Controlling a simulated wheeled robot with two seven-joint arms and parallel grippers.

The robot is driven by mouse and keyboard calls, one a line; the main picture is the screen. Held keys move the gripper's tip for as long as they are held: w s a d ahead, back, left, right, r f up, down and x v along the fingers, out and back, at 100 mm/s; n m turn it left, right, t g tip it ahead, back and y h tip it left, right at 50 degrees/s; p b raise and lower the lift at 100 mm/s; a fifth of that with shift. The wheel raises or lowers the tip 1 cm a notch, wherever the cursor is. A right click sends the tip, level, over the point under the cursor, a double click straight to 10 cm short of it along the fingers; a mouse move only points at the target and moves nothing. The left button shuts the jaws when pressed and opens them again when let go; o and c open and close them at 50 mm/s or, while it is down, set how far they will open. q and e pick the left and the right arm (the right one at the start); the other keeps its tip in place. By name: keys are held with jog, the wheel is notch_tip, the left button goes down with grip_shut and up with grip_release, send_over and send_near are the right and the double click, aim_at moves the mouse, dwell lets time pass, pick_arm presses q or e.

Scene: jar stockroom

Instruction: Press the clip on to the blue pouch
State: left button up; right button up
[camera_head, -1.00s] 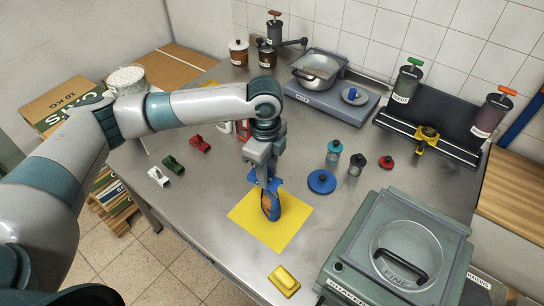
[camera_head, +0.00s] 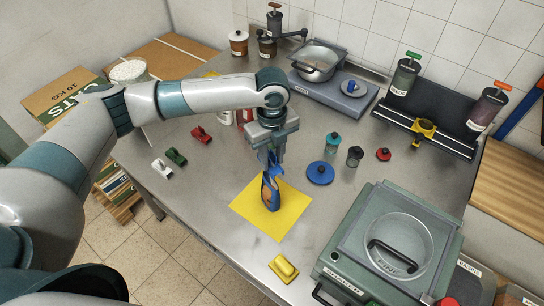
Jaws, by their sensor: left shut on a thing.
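The blue pouch (camera_head: 270,194) stands upright on the yellow mat (camera_head: 285,223) in the middle of the table, with an orange-brown patch on its face. My left gripper (camera_head: 271,160) points down from above, right over the pouch's top edge. It is shut on a blue clip (camera_head: 273,170), which is partly hidden by the fingers. The clip is at the pouch's top; whether it grips the edge I cannot tell. My right gripper is out of view.
A blue lid (camera_head: 320,173) and small jars stand to the right. A green-grey machine (camera_head: 388,245) fills the front right.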

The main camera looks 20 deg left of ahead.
aim_at(272, 182)
pick_arm(q)
jog(key=shift+f, duration=0.15)
notch_tip(272, 182, down, 4)
jog(key=b, duration=0.4)
jog(key=shift+f+b, duration=0.55)
jog(key=shift+f, duration=0.6)
jog(key=shift+p, duration=0.75)
dwell(0.9)
jog(key=shift+f, duration=1)
dwell(1.7)
jog(key=o, duration=1.6)
jog(key=shift+c, duration=0.2)
jog(key=shift+r+p, duration=0.15)
jog(key=shift+p, duration=0.2)
